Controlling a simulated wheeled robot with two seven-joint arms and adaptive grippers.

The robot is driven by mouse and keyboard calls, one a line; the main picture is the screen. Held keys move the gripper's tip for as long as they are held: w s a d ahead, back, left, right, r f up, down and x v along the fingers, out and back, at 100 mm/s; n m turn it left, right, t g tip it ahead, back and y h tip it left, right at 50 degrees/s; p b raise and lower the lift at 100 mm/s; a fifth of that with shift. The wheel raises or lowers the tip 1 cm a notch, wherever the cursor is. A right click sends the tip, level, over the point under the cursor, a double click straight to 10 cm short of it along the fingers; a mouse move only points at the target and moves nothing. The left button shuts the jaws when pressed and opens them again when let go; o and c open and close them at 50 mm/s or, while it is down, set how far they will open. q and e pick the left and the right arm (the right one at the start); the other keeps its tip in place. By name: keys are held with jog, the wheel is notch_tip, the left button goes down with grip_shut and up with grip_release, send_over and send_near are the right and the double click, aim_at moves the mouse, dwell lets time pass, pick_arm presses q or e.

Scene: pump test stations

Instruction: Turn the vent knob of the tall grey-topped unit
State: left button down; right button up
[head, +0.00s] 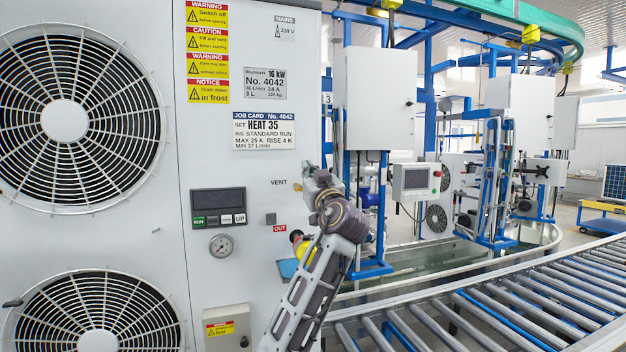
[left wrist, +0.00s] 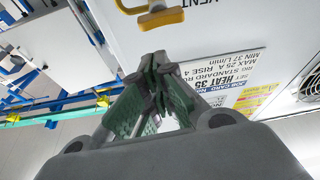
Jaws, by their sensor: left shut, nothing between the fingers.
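The tall light-grey unit (head: 220,285) fills the left of the head view; its top is out of view. The word VENT is on its right part. In the left wrist view a yellow-orange vent knob (left wrist: 160,18) sits at the top edge beside the upside-down VENT label (left wrist: 204,4). My left gripper (head: 309,170) is just right of the VENT label. In the left wrist view its green-padded fingers (left wrist: 158,62) are shut and empty, with tips apart from the knob in the picture. My right gripper is not in view.
A yellow fitting (head: 301,248) sits below the OUT label, close behind my left arm. A roller conveyor (head: 480,300) runs along the lower right.

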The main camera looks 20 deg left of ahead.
pick_arm(q)
jog(key=r+b+v, duration=0.1)
jog(key=b+v, duration=0.2)
jog(key=v, duration=0.7)
jog(key=shift+s+a+r, duration=0.2)
jog(key=shift+s, duration=0.15)
jog(key=c, duration=2.2)
grip_release()
